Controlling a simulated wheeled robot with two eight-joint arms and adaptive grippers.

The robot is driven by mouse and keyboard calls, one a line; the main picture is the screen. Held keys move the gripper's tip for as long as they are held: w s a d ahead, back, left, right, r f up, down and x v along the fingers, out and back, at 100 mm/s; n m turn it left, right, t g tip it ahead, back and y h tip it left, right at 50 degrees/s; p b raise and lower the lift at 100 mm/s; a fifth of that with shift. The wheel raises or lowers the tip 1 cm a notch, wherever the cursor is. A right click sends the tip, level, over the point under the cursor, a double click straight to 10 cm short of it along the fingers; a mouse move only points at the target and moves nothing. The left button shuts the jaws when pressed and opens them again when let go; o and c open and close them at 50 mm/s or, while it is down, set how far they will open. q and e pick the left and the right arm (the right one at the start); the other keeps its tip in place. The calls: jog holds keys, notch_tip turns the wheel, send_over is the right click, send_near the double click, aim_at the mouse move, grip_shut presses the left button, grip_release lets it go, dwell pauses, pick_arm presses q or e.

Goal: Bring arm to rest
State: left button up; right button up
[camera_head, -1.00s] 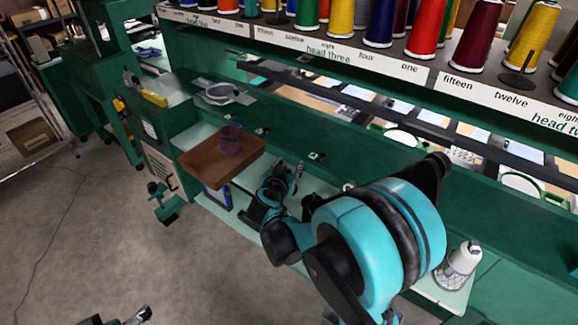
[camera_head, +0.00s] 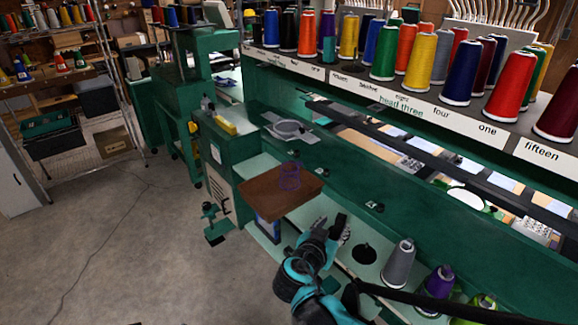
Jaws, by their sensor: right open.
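My right arm comes in from the bottom, black and teal. Its right gripper (camera_head: 334,230) is open and empty, above the pale shelf just in front of and to the right of a brown tray (camera_head: 268,203). A small purple see-through cup-like thing (camera_head: 290,177) stands on the tray, apart from the gripper. My left gripper does not show clearly; only a tiny dark sliver is at the bottom edge.
Grey (camera_head: 398,264) and purple (camera_head: 437,286) thread spools stand on the shelf right of the gripper. The green machine (camera_head: 350,165) with its spool row (camera_head: 418,62) is behind. A wire shelf (camera_head: 70,115) stands at left.

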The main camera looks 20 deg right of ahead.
jog(key=s+a+f+n+g+y, duration=0.2)
jog(key=s+a+f+n+y, duration=0.3)
jog(key=s+a+n+y, duration=0.4)
jog(key=s+a, duration=0.1)
jog(key=s, duration=0.3)
jog(key=shift+s+f+g+y, duration=0.2)
jog(key=shift+g+y, duration=0.1)
jog(key=shift+y, duration=0.1)
dwell(0.8)
